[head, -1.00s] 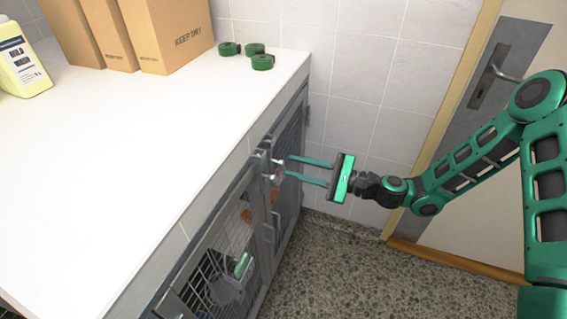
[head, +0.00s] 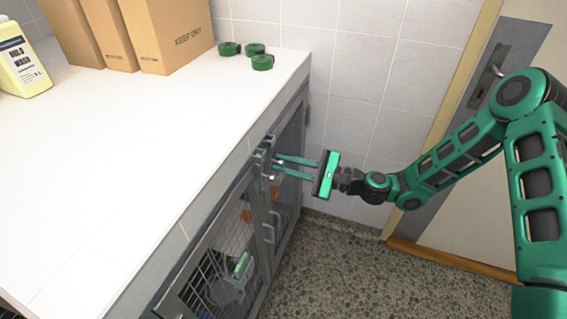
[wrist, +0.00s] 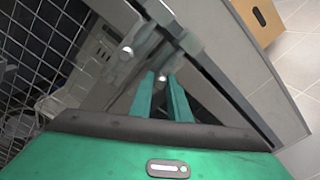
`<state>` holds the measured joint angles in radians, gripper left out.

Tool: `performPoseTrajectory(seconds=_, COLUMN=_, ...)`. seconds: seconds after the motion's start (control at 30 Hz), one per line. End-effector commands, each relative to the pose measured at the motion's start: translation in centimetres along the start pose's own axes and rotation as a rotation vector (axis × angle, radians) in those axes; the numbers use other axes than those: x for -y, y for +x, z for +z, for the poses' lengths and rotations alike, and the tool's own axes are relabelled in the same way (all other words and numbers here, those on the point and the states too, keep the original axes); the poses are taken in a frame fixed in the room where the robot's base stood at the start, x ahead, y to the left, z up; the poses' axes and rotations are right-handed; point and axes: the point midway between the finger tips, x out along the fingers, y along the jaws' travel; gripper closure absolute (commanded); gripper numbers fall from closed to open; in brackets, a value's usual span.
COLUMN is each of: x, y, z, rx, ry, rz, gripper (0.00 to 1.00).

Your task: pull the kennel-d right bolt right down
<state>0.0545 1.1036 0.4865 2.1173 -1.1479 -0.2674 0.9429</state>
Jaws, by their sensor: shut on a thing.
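My gripper (head: 276,166) is at the top of the grey kennel front, where two doors meet. Its green fingers have come in close together, and in the wrist view (wrist: 162,82) their tips pinch a small pale bolt knob (wrist: 162,77). I take this as the right bolt; no kennel label is readable. A second round bolt knob (wrist: 127,51) shows up and left of the fingers, apart from them. The bolt's grey body is partly hidden behind the fingers in the head view.
The white counter (head: 110,160) overhangs the kennels, with boxes (head: 170,35), green rolls (head: 262,62) and a yellow bottle (head: 22,60) on it. The mesh door (head: 215,240) is at the left. The speckled floor below my gripper is clear.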

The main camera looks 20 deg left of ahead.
Motion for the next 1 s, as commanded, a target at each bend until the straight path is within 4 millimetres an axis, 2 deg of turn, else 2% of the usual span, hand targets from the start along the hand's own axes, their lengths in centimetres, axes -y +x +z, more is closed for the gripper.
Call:
performPoseTrajectory(seconds=0.33, x=-1.6, y=-0.1, z=-2.8, rx=-0.003, ry=0.001, rz=-0.004, gripper=1.00)
performPoseTrajectory(seconds=0.63, x=-1.8, y=-0.1, z=-3.2, rx=-0.006, ry=-0.001, rz=-0.002, gripper=1.00)
performPoseTrajectory(seconds=0.67, x=-1.8, y=-0.1, z=-3.2, rx=-0.007, ry=-0.001, rz=-0.002, gripper=0.82)
performPoseTrajectory(seconds=0.7, x=-1.8, y=-0.1, z=-3.2, rx=-0.007, ry=-0.001, rz=-0.002, gripper=0.74)
performPoseTrajectory(seconds=1.0, x=-1.8, y=-0.1, z=-3.0, rx=-0.003, ry=-0.001, rz=-0.001, gripper=0.74)
